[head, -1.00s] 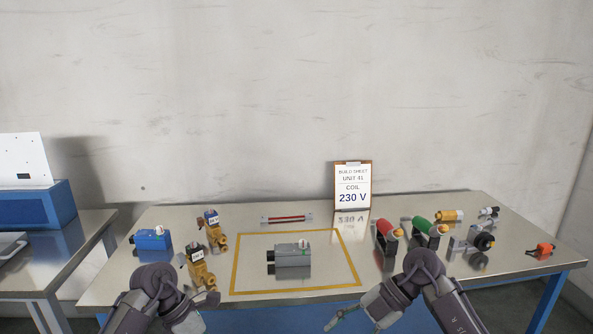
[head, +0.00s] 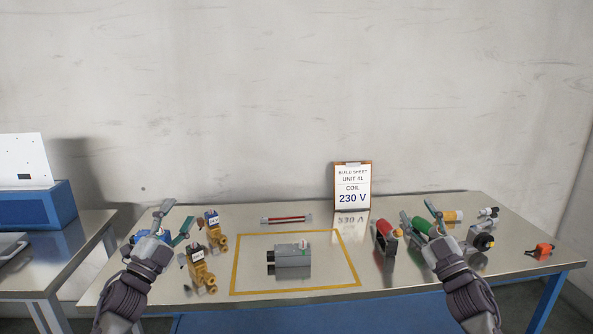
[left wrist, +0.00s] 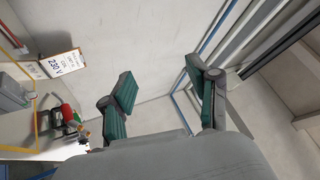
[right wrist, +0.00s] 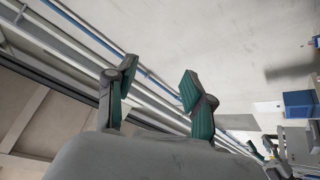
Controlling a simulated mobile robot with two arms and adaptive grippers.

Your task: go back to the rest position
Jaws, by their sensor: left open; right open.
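My left gripper (head: 174,224) is raised in front of the left part of the table, open and empty, with its fingers pointing up. It hides much of a blue part behind it. Its open fingers also show in the left wrist view (left wrist: 160,98). My right gripper (head: 421,221) is raised in front of the right part of the table, open and empty. It partly covers a green part (head: 425,226). Its spread fingers show in the right wrist view (right wrist: 156,95) with nothing between them.
The steel table (head: 330,220) holds a grey block (head: 292,262) inside a yellow outline, two brass valves (head: 198,272), a red-handled part (head: 385,237), an orange part (head: 541,250) and a build sheet (head: 352,187) reading 230 V. A side table with a blue bin (head: 38,205) stands left.

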